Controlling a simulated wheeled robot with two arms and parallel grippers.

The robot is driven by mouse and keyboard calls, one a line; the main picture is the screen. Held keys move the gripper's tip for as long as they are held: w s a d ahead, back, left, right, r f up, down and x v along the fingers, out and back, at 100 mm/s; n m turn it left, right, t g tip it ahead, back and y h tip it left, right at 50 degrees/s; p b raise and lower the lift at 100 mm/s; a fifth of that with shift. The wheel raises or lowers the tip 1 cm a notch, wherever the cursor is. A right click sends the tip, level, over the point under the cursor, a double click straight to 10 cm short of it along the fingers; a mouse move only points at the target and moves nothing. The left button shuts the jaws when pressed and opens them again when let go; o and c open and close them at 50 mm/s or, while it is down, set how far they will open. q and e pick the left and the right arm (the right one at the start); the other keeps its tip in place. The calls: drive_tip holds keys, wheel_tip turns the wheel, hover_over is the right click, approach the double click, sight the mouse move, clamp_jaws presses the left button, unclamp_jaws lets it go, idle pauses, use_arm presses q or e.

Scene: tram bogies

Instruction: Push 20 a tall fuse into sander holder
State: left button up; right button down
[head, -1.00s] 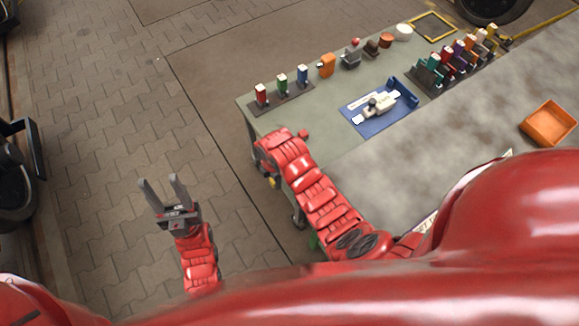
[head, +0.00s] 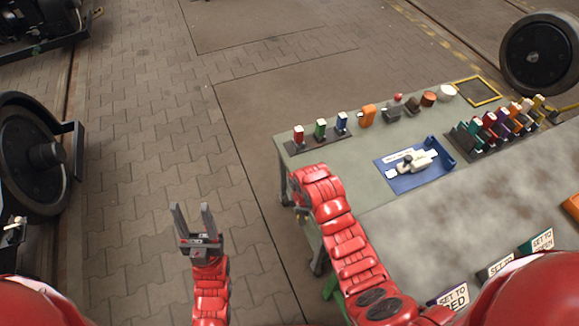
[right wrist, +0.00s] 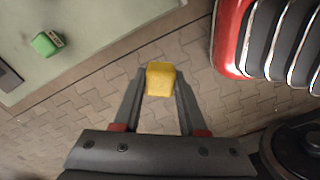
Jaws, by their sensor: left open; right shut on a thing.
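My right gripper (right wrist: 160,92) is shut on a yellow block (right wrist: 161,76), which looks like the tall fuse, seen end on in the right wrist view. Paving shows beneath it. In the head view that gripper is mostly hidden under my right forearm, at the table's near left corner. My left gripper (head: 195,220) is open and empty above the paving, left of the table. A white fitting (head: 414,163) with labels lies on a blue tray (head: 383,185) on the table; I cannot tell whether it is the sander holder.
On the grey-green table (head: 345,197), a dark strip (head: 323,145) carries red, green and blue blocks. A rack (head: 466,149) of coloured pieces stands at the right. Label cards (head: 541,241) show at the front. Wheels flank the scene; the paving left of the table is open.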

drive_tip(key=w+d+r+m, duration=0.4)
drive_tip(key=d+r+m, duration=0.3)
drive_tip(key=m, duration=0.8)
drive_tip(key=d, duration=0.3)
drive_tip(key=shift+w+d+r+m, duration=0.25)
drive_tip(key=shift+d+r+m, duration=0.05)
drive_tip(key=shift+r+m, duration=0.1)
drive_tip(key=shift+a, duration=0.15)
